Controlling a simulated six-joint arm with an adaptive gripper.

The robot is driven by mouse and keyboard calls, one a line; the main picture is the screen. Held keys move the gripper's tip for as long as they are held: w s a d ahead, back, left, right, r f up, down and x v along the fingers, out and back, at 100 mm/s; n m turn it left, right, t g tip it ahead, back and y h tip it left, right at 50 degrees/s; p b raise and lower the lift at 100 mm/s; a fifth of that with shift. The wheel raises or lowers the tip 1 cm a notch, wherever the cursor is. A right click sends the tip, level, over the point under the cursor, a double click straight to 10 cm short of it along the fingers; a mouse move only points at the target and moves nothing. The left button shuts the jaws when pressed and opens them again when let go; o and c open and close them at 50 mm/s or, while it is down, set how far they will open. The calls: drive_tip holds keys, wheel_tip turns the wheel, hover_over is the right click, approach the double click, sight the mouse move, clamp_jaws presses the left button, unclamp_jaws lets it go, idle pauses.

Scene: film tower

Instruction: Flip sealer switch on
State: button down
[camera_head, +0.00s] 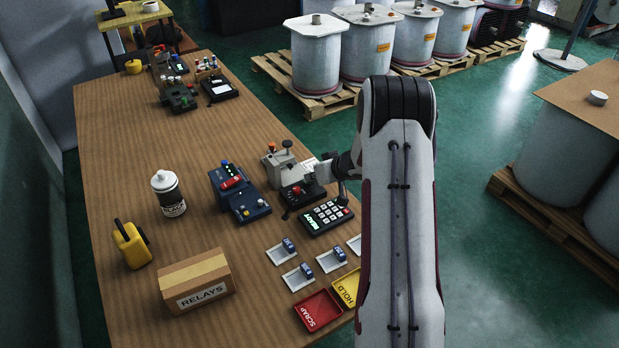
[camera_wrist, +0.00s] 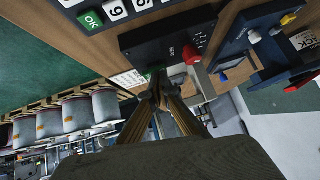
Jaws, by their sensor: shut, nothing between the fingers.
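The sealer is a grey press with a dark knob on top (camera_head: 285,160). Its black front box (camera_head: 300,192) carries a red knob (camera_head: 297,189). In the wrist view the black box (camera_wrist: 150,45) fills the upper middle, with the red knob (camera_wrist: 191,56) and small white markings. My gripper (camera_wrist: 159,82) has its fingers close together and empty, over or against the box's near edge; I cannot tell if they touch. A small green patch shows beside the fingertips. The switch itself is not clear, perhaps hidden by the fingers. In the head view my gripper (camera_head: 318,183) is at the sealer's right side, partly hidden.
A black keypad (camera_head: 326,216) stands close in front of the sealer. A blue device with a red switch (camera_head: 238,190) is to its left. Relay trays (camera_head: 299,277), a red scrap tray (camera_head: 318,311) and a relays box (camera_head: 196,282) lie nearer.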

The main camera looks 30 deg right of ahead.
drive_tip(key=shift+d+r, duration=0.1)
drive_tip(key=shift+d, duration=0.25)
drive_tip(key=shift+r, duration=0.1)
idle(0.3)
drive_tip(key=shift+d+r, duration=0.15)
drive_tip(key=shift+r, duration=0.5)
drive_tip(key=r, duration=0.2)
drive_tip(key=shift+d+r, duration=0.2)
drive_tip(key=shift+r, duration=0.2)
drive_tip(key=a+v, duration=0.1)
drive_tip(key=v, duration=0.8)
drive_tip(key=shift+s+d+r, duration=0.2)
drive_tip(key=shift+s+d, duration=0.1)
drive_tip(key=shift+d, duration=0.25)
drive_tip(key=shift+a+r, duration=0.1)
drive_tip(key=shift+a, duration=0.55)
